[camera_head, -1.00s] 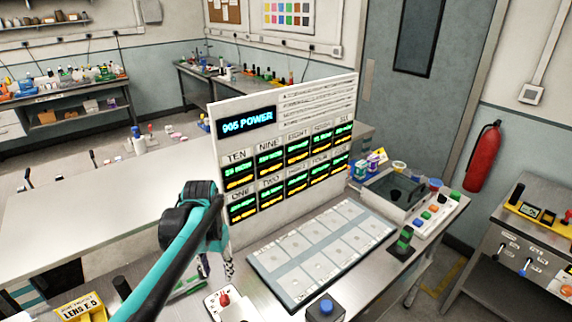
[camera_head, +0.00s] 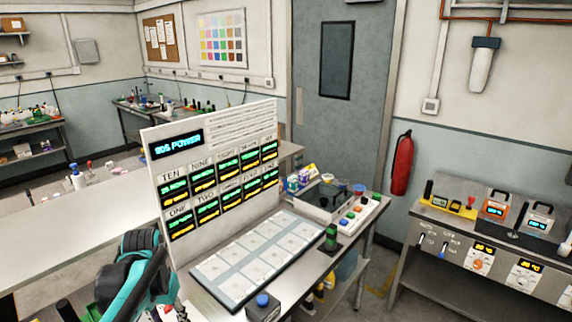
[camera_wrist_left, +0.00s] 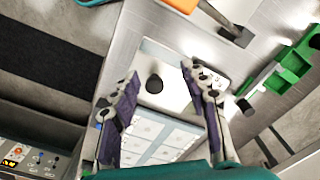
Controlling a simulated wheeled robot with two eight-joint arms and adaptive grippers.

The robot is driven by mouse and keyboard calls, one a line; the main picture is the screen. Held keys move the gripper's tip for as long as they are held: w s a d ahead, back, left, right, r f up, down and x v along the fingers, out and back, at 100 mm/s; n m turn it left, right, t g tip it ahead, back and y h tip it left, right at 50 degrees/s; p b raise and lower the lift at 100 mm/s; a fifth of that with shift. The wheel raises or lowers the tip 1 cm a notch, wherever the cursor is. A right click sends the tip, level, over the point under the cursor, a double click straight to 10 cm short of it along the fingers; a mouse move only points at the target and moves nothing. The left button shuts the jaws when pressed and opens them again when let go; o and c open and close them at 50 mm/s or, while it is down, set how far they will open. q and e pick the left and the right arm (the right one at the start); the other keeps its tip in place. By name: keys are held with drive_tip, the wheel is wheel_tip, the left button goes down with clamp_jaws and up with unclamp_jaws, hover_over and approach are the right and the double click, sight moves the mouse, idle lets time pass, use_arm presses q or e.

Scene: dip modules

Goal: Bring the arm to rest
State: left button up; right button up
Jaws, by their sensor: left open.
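My left arm (camera_head: 135,272) stands folded at the lower left of the head view, in front of the left end of the display panel (camera_head: 165,165). Its fingertips cannot be made out there. In the left wrist view my left gripper (camera_wrist_left: 158,78) has its two fingers spread with nothing between them. Beyond the fingers lie a pale plate with a dark knob (camera_wrist_left: 154,84) and part of the white-celled tray (camera_wrist_left: 165,140). My right gripper is in neither view.
The white-celled tray (camera_head: 240,262) lies on the bench before the panel. A blue-topped button box (camera_head: 263,308), a green-and-black block (camera_head: 331,238) and a grey bin (camera_head: 322,203) stand near it. A green bracket (camera_wrist_left: 292,65) shows in the wrist view.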

use_arm(q)
drive_tip(key=s+d+f+t+b, duration=0.4)
drive_tip(key=s+d+f+t, duration=0.2)
drive_tip(key=s+d, duration=0.3)
drive_tip(key=shift+s+d+t+b, duration=0.35)
drive_tip(key=shift+s+d+t, duration=0.05)
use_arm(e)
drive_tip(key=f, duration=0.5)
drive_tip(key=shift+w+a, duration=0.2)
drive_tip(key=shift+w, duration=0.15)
